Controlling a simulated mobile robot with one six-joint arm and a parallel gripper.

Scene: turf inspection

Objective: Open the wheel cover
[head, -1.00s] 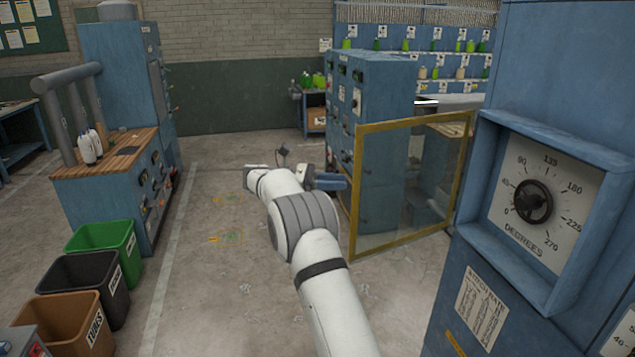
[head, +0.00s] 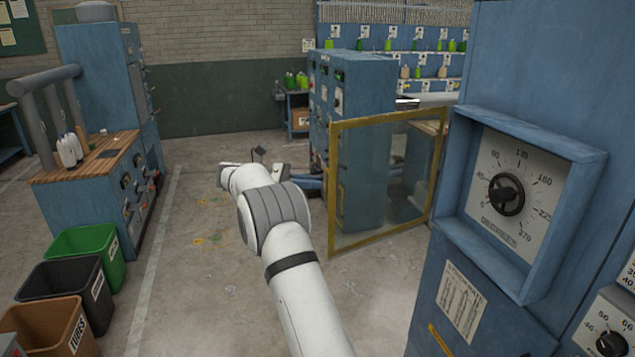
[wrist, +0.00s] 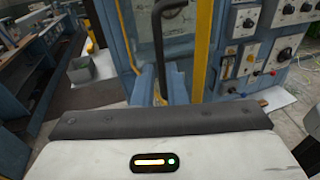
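The wheel cover is a clear panel in a yellow frame (head: 433,185), standing swung out from the blue cabinet in the head view. The round black wheel (head: 507,195) on its degrees dial is uncovered in a blue recess at the right. My gripper (head: 314,184) is at the cover's outer, left edge, partly hidden behind my arm. In the wrist view, the fingers of my gripper (wrist: 161,83) look apart, close to the yellow frame (wrist: 127,35).
A blue control cabinet (head: 365,100) stands behind the cover. Green (head: 108,250), black (head: 62,295) and brown (head: 40,325) bins stand at the left by a wood-topped console (head: 75,160). The floor between (head: 185,270) is clear.

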